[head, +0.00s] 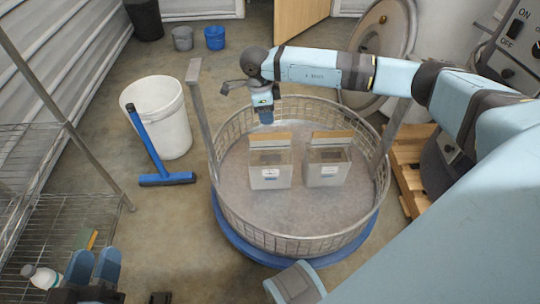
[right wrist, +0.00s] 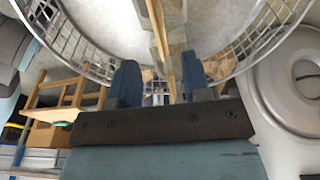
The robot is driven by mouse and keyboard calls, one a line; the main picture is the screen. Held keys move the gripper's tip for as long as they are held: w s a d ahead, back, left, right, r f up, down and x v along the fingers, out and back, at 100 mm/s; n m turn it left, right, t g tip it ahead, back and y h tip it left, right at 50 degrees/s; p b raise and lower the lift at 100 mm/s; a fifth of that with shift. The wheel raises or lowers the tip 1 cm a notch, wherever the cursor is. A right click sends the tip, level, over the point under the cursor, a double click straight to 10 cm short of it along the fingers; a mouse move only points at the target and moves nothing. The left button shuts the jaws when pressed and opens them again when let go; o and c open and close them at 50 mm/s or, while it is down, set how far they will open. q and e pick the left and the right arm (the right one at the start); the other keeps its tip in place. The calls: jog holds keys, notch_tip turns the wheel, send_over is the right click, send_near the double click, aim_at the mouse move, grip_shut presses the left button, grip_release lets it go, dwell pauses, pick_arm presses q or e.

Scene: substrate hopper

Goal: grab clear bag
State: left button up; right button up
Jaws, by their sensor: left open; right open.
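Two clear bags with pale contents and tan top strips stand upright side by side in a round wire basket (head: 376,200): a left bag (head: 270,172) and a right bag (head: 327,168). My right gripper (head: 265,118) hangs over the back of the basket, just behind and above the left bag. In the right wrist view the open right gripper (right wrist: 160,75) has a bag's tan top strip (right wrist: 157,30) edge-on ahead of the gap between its blue fingers. Whether they touch cannot be told. My left gripper (head: 93,262) is open and empty at the lower left, away from the basket.
A white bucket (head: 160,115) and a blue squeegee (head: 168,179) stand left of the basket. A wire shelf (head: 35,215) with a white bottle (head: 40,276) is at the far left. A wooden pallet (head: 408,160) lies right of the basket. Metal posts rise at the basket's sides.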

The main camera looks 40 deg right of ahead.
aim_at(270, 135)
jog(key=f, duration=0.1)
jog(key=f+b, duration=0.1)
jog(key=f, duration=0.3)
jog(key=shift+s+d, duration=0.2)
jog(key=shift+d, duration=0.05)
jog(key=f+b, duration=0.1)
jog(key=f, duration=0.1)
jog(key=f+b, duration=0.2)
jog(key=shift+s+d+f, duration=0.1)
jog(key=shift+d+f, duration=0.1)
jog(key=shift+f, duration=0.2)
pick_arm(q)
jog(key=shift+w+a+f+m, duration=0.15)
jog(key=shift+w+f+m, duration=0.25)
jog(key=shift+f, duration=0.25)
jog(key=shift+w+a+f+m, duration=0.15)
jog(key=shift+w+f+m, duration=0.1)
jog(key=shift+f+m, duration=0.3)
jog(key=shift+s+f, duration=0.15)
jog(key=shift+f, duration=0.3)
pick_arm(e)
jog(key=shift+f, duration=0.15)
